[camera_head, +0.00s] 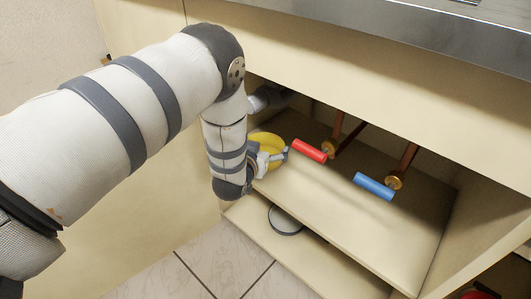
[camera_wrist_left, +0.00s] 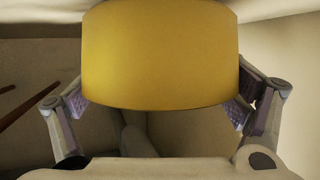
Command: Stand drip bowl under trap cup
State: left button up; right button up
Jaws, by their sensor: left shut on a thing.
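The yellow drip bowl (camera_head: 266,146) is at the left side of the open cabinet, partly hidden by my left gripper (camera_head: 272,158). In the left wrist view the bowl (camera_wrist_left: 160,55) fills the space between the two fingers of my left gripper (camera_wrist_left: 160,103), which is shut on it. I cannot tell from the head view whether the bowl touches the shelf. A grey rounded fitting (camera_head: 267,97) shows above and behind the bowl, partly hidden by my arm; it may be the trap cup. My right gripper is out of view.
A red handle (camera_head: 309,150) and a blue handle (camera_head: 374,187) stick out on copper pipes right of the bowl. The cabinet shelf (camera_head: 350,222) is bare below them. A dark-rimmed round dish (camera_head: 285,220) lies lower down. The counter edge (camera_head: 400,45) overhangs above.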

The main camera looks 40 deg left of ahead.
pick_arm(q)
jog(key=shift+f, duration=0.8)
jog(key=shift+r, duration=0.25)
jog(key=shift+f, duration=0.15)
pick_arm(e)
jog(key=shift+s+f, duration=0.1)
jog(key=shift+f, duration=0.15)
pick_arm(q)
jog(key=o, duration=1)
jog(key=shift+c, duration=0.2)
